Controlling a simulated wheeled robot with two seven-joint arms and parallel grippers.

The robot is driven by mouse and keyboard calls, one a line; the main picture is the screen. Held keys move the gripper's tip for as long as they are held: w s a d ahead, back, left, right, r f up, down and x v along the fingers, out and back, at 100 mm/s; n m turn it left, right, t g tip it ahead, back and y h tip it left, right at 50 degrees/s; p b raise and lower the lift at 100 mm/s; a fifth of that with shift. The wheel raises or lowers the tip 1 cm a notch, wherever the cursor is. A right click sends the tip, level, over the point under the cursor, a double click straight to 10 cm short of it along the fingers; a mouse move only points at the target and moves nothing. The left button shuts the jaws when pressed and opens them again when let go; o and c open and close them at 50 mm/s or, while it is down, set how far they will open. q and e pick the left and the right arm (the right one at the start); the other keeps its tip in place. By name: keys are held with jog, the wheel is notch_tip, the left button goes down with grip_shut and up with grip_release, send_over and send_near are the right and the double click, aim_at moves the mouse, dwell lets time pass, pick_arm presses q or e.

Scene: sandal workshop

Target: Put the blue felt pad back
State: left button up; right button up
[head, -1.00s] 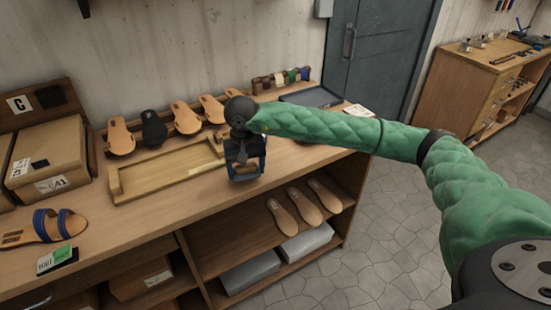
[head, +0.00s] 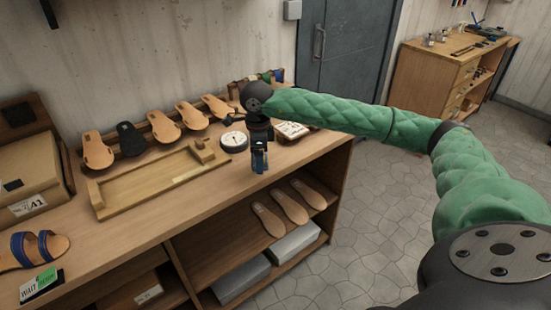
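My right gripper (head: 260,157) points down over the bench's front edge, in front of the dial gauge. A small blue patch shows at its fingertips; I cannot tell whether this is the blue felt pad or part of the fingers. The fingers look narrow from this side, so a gap or grip between them is not clear. I cannot make out the blue felt pad for certain anywhere else. My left gripper is out of view.
A white round dial gauge (head: 234,141) and a printed card (head: 293,130) lie by the gripper. A wooden tray (head: 112,208) fills the bench's middle. Several sandal soles (head: 165,127) lean behind it. A blue-strapped sandal (head: 40,249) is at left; shelves are below.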

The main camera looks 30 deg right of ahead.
pick_arm(q)
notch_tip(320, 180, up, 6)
jog(key=b, duration=0.1)
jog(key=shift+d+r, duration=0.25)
pick_arm(e)
jog(key=s+d+r+m, duration=0.2)
jog(key=d+m, duration=0.6)
jog(key=m, duration=0.6)
jog(key=s+d+r+m, duration=0.2)
jog(key=d+r+m, duration=0.2)
jog(key=d+m, duration=0.4)
jog(key=shift+s+r+m, duration=0.15)
jog(key=shift+s+m, duration=0.1)
jog(key=shift+m, duration=3.55)
